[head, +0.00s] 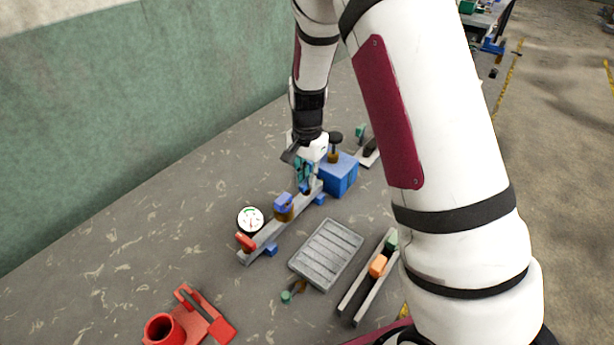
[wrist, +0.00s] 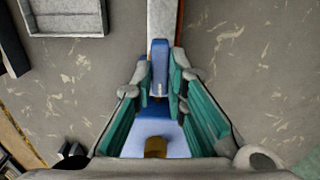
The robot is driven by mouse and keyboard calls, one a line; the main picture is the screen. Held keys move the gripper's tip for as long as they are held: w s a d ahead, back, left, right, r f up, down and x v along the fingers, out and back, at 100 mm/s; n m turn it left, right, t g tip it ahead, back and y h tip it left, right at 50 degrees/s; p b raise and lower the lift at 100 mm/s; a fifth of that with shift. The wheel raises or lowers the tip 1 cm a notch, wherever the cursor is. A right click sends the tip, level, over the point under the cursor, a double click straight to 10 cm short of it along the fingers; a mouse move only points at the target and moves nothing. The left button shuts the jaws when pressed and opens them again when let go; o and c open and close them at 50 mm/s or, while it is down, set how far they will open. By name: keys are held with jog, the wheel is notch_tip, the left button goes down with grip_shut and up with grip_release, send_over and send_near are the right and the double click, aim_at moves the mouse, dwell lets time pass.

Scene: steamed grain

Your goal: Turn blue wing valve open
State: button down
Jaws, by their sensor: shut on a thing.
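The blue wing valve (head: 284,203) sits on a brass body on a grey rail in the head view. My gripper (head: 301,187) reaches down over the rail just behind it. In the wrist view, the blue wing handle (wrist: 159,58) lies between the teal-padded fingertips of my gripper (wrist: 160,80), in line with the grey rail (wrist: 161,18). The fingers are shut on the handle, one on each side. The fingers partly hide the handle's near part, and the contact is hard to see in the head view.
A round white gauge (head: 250,220) and a red handle (head: 246,242) stand at the rail's near end. A blue box (head: 341,176) with a dark knob is close behind my gripper. A grey tray (head: 326,254) lies to the right. Red parts (head: 190,320) lie nearer.

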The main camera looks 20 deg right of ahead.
jog(key=shift+m, duration=0.3)
dwell(0.4)
jog(key=c, duration=1.6)
grip_release()
notch_tip(320, 180, up, 12)
